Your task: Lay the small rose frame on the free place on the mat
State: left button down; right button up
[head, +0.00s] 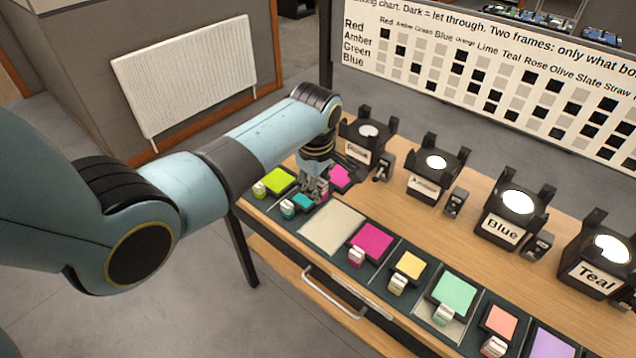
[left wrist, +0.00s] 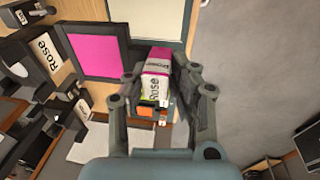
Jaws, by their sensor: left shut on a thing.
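The small rose frame, a bright pink pane in a dark border, shows in the head view (head: 341,176) and the left wrist view (left wrist: 96,43). My left gripper (head: 316,190) is shut on its white tab marked "Rose" (left wrist: 155,88). The frame juts out from the jaws near the back edge of the mat; its height above the surface is hard to tell. The dark mat (head: 312,242) runs along the table front. A bare pale place (head: 333,229) lies on it between the teal frame (head: 303,202) and a larger magenta frame (head: 371,242). My right gripper is out of view.
A lime frame (head: 275,180) lies at the mat's left end. Yellow (head: 409,264), mint (head: 455,291) and coral (head: 501,320) frames lie farther right. Black lamps, including Blue (head: 502,224) and Teal (head: 592,275), stand behind. Bare wood separates them from the mat.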

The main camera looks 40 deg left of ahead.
pick_arm(q)
notch_tip(320, 180, down, 3)
jog(key=b, duration=0.2)
jog(key=shift+f+b, duration=0.1)
jog(key=shift+b, duration=0.25)
jog(key=f+b, duration=0.1)
jog(key=f, duration=0.1)
jog(key=b, duration=0.6)
send_over(318, 235)
jog(key=shift+s+d+f, duration=0.1)
jog(key=shift+s+f, duration=0.05)
jog(key=shift+f, duration=1.85)
jog(key=shift+s+d+f, duration=0.1)
jog(key=shift+s+f, duration=0.05)
jog(key=shift+f, duration=1.8)
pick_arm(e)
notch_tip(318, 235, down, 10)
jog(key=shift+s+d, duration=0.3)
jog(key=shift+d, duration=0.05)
pick_arm(q)
jog(key=shift+p, duration=0.5)
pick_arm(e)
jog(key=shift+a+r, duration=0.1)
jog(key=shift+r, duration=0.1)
pick_arm(q)
jog(key=shift+f+b, duration=1.05)
jog(key=shift+f, duration=0.25)
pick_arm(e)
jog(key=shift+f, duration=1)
